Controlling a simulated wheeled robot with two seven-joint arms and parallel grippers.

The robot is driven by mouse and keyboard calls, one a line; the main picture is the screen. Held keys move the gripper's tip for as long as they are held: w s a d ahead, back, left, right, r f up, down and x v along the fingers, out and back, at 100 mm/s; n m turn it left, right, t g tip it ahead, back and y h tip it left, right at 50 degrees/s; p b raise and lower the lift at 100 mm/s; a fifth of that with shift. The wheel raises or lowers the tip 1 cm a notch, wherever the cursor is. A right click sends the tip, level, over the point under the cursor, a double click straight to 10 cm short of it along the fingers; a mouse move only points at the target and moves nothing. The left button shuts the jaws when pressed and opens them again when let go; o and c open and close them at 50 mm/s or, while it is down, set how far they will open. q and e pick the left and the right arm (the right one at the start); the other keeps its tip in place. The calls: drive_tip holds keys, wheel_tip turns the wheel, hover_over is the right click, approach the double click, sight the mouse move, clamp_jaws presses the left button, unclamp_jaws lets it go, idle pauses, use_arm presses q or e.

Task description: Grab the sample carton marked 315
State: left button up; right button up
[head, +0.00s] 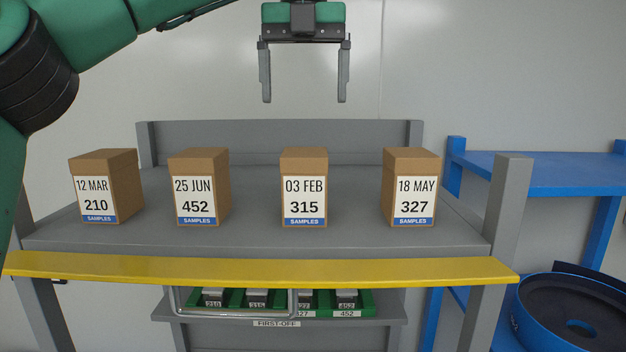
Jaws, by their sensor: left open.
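The carton marked 315 (304,188) is a brown box with a white label reading 03 FEB, 315 and SAMPLES. It stands upright on the grey bench, third from the left in the head view. My left gripper (304,88) is open and empty, its fingers pointing down. In the picture it is above the 315 carton and apart from it. My right gripper is not in view.
Similar cartons marked 210 (105,187), 452 (199,187) and 327 (411,187) stand on the grey bench (255,239) with gaps between. A yellow rail (260,269) runs along its front. Green trays (358,302) sit below. A blue shelf (545,166) is at right.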

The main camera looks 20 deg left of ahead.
use_arm(q)
drive_tip(key=b, duration=0.2)
hover_over(304, 151)
drive_tip(key=s, duration=0.1)
wheel_tip(304, 151, down, 5)
drive_tip(key=shift+d+r, duration=0.1)
drive_tip(key=shift+r, duration=0.05)
drive_tip(key=f, duration=0.1)
drive_tip(key=w+f, duration=0.1)
drive_tip(key=f, duration=0.1)
drive_tip(key=shift+f, duration=0.2)
drive_tip(key=shift+s+f, duration=0.2)
drive_tip(key=shift+s, duration=0.05)
wheel_tip(304, 151, down, 4)
drive_tip(key=p, duration=0.2)
drive_tip(key=shift+w+r+p, duration=0.1)
drive_tip(key=shift+r+p, duration=0.1)
drive_tip(key=shift+p, duration=0.15)
drive_tip(key=shift+f, duration=0.55)
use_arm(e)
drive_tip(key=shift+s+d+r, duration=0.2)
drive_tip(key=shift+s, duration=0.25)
